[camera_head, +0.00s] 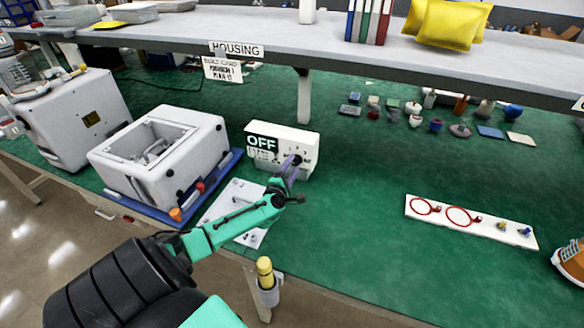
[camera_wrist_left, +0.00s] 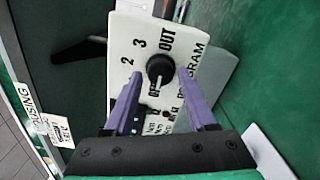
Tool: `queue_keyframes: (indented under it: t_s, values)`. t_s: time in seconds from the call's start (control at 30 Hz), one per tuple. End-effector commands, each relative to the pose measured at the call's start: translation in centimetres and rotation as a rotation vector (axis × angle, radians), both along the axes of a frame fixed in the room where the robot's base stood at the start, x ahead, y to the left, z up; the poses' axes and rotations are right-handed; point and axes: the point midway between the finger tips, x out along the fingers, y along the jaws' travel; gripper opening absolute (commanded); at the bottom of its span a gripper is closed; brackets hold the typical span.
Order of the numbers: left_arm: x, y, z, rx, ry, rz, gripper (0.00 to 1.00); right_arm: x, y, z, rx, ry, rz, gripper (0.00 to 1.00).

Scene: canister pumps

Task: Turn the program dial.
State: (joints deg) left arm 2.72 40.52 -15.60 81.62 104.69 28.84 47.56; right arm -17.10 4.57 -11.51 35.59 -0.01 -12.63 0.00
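The program dial (camera_wrist_left: 160,68) is a round black knob on the white face of a control box (camera_head: 285,136). In the left wrist view, labels 2, 3, OUT and OFF surround it, with PROGRAM printed to one side. A pale mark on the knob seems to face OFF, but this is too small to be sure. My left gripper (camera_wrist_left: 160,76) is open, with one purple finger on each side of the dial and small gaps visible. In the head view, the left gripper (camera_head: 291,168) is at the box front and partly covers the dial. My right gripper is out of view.
A white housing (camera_head: 190,128) on a blue tray stands left. A white strip with red rings (camera_head: 480,226) lies right. The green mat between is clear.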

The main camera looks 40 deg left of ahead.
Motion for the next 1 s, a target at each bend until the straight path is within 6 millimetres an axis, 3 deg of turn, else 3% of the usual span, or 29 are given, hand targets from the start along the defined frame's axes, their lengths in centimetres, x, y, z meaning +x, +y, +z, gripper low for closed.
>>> queue_keyframes:
  t_s: [0.03,0.1,0.13,0.57,1.0]
  values:
    - [0.0,0.0,0.0,0.000,0.000,0.000,0.32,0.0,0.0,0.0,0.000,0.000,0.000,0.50]
    - [0.0,0.0,0.0,0.000,-0.001,0.000,0.06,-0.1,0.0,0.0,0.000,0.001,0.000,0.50]
    - [0.0,0.0,0.0,0.000,-0.001,0.000,0.00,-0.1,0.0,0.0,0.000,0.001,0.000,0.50]
    - [0.0,0.0,0.3,0.059,0.019,0.002,0.00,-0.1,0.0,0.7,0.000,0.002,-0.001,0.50]
    - [0.0,0.0,0.4,0.364,0.126,0.004,0.00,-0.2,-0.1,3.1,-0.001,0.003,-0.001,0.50]
